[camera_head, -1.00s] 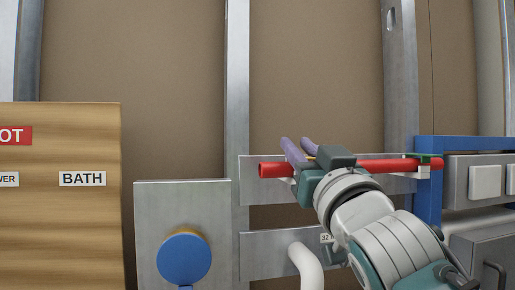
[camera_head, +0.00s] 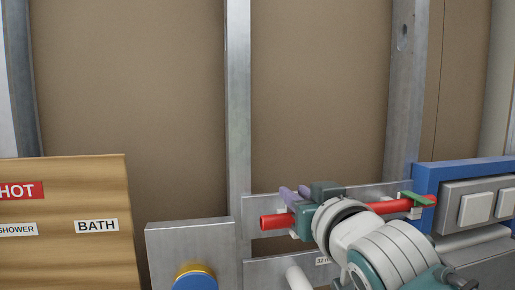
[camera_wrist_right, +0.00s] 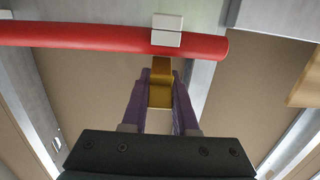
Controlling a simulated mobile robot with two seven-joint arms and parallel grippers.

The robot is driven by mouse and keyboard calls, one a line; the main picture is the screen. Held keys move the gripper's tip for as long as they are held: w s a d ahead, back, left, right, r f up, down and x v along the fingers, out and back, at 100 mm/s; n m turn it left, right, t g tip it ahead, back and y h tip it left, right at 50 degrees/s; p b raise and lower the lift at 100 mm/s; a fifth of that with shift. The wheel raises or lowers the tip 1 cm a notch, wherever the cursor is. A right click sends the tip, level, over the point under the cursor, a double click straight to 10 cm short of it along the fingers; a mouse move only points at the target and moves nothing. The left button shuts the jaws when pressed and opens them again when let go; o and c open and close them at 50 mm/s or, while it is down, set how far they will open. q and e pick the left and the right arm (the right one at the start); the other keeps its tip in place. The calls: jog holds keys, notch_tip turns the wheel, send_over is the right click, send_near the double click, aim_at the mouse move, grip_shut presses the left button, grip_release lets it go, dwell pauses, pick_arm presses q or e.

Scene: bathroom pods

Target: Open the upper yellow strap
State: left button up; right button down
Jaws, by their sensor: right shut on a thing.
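The red pipe (camera_head: 275,222) runs level along the metal plate in the head view and crosses the top of the right wrist view (camera_wrist_right: 80,37). A white clip (camera_wrist_right: 167,30) sits around the pipe near its end. The yellow strap (camera_wrist_right: 160,96) extends from beside this clip towards my right gripper. My right gripper (camera_head: 295,193) is at the pipe's left part, its purple fingers shut on the yellow strap. In the head view the hand hides the strap and the middle of the pipe. My left gripper is not in view.
A wooden board (camera_head: 70,180) with HOT, SHOWER and BATH labels stands at the left. Metal studs (camera_head: 238,110) rise behind. A blue frame (camera_head: 428,185) with grey boxes is right. A white pipe (camera_head: 298,278) stands below the hand.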

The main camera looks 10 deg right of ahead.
jog(key=g+p, duration=0.1)
jog(key=p, duration=0.1)
jog(key=w+r+g+p, duration=0.1)
jog(key=g+p, duration=0.1)
jog(key=p, duration=0.1)
jog(key=g+p, duration=0.1)
jog(key=p, duration=0.1)
jog(key=shift+w+r+g+p, duration=0.15)
jog(key=shift+r+g+p, duration=0.15)
jog(key=shift+r, duration=0.05)
jog(key=shift+w+f+g, duration=0.1)
jog(key=shift+g, duration=0.4)
jog(key=shift+w+f+g, duration=0.15)
jog(key=shift+g, duration=0.25)
jog(key=shift+w+f+g+b, duration=0.2)
jog(key=shift+g+b, duration=0.1)
jog(key=shift+g, duration=0.5)
pick_arm(q)
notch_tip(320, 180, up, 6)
jog(key=b, duration=0.2)
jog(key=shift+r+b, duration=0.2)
jog(key=shift+b, duration=0.15)
pick_arm(e)
jog(key=shift+w+g, duration=0.2)
jog(key=shift+g, duration=0.9)
